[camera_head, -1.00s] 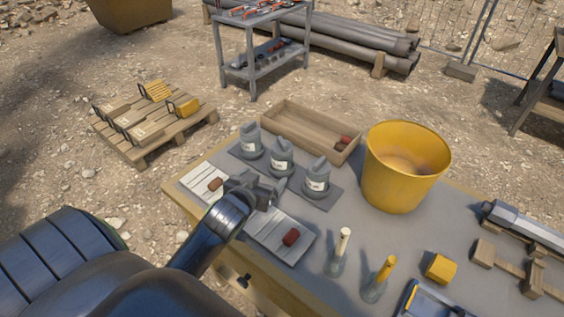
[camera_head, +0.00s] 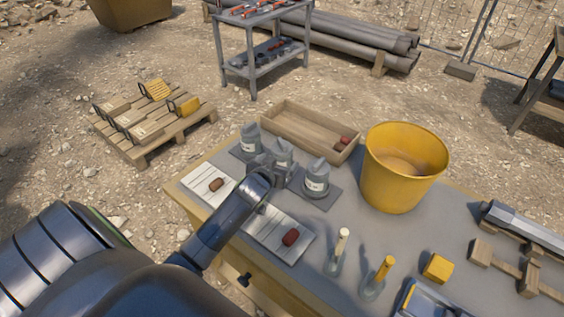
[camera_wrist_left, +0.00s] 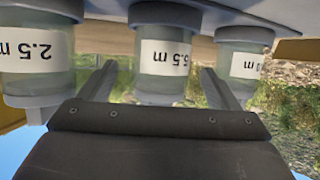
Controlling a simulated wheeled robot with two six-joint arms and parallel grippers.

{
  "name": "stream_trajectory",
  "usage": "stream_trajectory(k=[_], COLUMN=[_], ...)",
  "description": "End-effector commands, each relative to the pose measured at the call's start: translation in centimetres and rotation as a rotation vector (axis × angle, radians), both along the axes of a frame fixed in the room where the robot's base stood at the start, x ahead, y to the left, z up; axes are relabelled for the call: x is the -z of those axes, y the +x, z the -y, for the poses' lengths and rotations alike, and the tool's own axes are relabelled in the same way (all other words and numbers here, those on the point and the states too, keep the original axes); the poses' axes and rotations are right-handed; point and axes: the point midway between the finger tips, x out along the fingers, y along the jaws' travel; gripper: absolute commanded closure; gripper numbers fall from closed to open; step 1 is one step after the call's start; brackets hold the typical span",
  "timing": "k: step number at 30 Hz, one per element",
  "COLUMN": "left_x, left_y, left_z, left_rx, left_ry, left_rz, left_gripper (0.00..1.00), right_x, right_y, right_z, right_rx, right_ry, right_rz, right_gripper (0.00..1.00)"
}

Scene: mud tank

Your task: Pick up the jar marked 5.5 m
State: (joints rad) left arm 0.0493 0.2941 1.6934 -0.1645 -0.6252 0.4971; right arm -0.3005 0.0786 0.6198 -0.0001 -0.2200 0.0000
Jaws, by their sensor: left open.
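The jar marked 5.5 m (camera_wrist_left: 165,60) stands in the middle of a row of three grey-lidded jars. The wrist view is upside down. In the head view this middle jar (camera_head: 283,150) is partly hidden by my gripper. The jar marked 2.5 m (camera_wrist_left: 38,55) is beside it, the right jar (camera_head: 317,178) in the head view. The third jar (camera_wrist_left: 247,62) has a partly hidden label; it is the left one (camera_head: 248,138) in the head view. My left gripper (camera_head: 270,164) is open, its fingers either side of the middle jar. Contact cannot be told. My right gripper is not in view.
A wooden tray (camera_head: 288,125) lies close behind the jars and a yellow bucket (camera_head: 402,185) stands to their right. White boards with reddish pieces (camera_head: 217,184) (camera_head: 290,237) lie in front.

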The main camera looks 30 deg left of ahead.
Motion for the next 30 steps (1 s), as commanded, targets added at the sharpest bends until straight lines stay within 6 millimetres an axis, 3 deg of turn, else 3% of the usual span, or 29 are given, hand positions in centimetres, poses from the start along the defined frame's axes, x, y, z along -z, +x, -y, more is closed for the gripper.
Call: stream_trajectory(k=[12,23,30], left_x=[1.1,1.4,1.4], left_y=[4.0,4.5,4.5], left_z=[-1.2,-1.3,-1.3], left_rx=[0.000,0.000,0.000], left_ry=[0.001,0.001,0.000], left_rz=[0.000,0.001,0.001], left_gripper=[0.16,0.16,0.43], right_x=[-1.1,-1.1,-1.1], right_y=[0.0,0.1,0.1], right_z=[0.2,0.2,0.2], right_rx=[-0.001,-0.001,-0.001], right_ry=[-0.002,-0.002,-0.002], right_rz=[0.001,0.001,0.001], right_gripper=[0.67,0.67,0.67])
